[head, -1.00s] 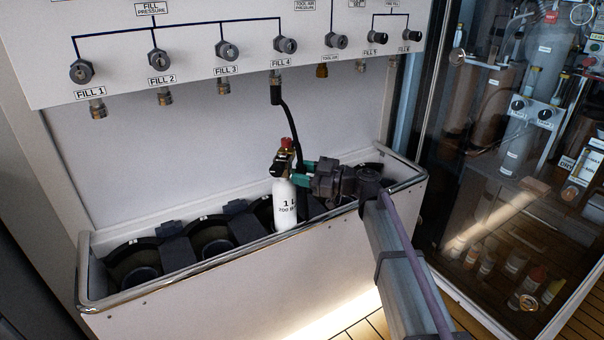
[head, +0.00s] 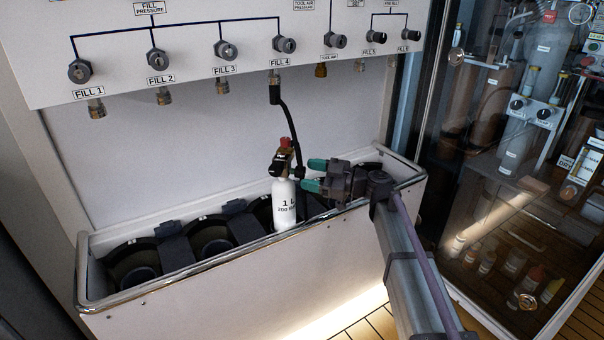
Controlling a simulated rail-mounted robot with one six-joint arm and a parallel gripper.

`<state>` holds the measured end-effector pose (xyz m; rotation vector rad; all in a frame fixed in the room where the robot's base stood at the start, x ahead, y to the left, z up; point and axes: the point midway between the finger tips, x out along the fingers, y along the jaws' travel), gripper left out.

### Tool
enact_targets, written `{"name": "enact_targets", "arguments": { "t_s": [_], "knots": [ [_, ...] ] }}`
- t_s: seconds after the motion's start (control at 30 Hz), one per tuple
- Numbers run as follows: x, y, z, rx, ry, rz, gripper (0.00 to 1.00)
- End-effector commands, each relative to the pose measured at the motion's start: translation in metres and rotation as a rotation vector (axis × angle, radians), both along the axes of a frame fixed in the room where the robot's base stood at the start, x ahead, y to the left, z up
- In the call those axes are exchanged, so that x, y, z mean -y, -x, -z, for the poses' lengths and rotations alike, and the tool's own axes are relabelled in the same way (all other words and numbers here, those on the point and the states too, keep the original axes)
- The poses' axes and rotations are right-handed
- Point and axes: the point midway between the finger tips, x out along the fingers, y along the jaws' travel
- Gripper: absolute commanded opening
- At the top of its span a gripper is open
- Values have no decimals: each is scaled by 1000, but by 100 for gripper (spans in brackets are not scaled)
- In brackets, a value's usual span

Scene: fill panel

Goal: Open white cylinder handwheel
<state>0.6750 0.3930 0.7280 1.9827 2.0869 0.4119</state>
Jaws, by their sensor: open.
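The white cylinder (head: 284,205) stands upright in the trough below the fill panel, marked "1 L". A brass and black valve (head: 284,165) sits on its top, with a red part (head: 286,143) uppermost. A black hose runs from the FILL 4 outlet down to the valve area. My gripper (head: 314,175) is just right of the valve, with its green-tipped fingers apart and pointing left. Nothing shows between the fingers, and a small gap separates them from the valve. Which part is the handwheel is too small to tell for certain.
The metal trough (head: 200,270) has a raised rim and several dark round holders; those on the left are empty. The fill panel (head: 200,20) with knobs hangs above. A glass cabinet (head: 510,180) stands at the right. The space above the left holders is clear.

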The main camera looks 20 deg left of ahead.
Motion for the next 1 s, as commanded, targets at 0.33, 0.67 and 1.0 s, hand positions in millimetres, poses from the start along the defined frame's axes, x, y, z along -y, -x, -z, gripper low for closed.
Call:
{"name": "enact_targets", "arguments": {
  "t_s": [0.33,0.67,1.0],
  "knots": [
    [73,-4,2,0,0,1,60],
    [77,-4,2,-2,0,0,60],
    [124,65,91,-871,568,192,60]
  ]
}}
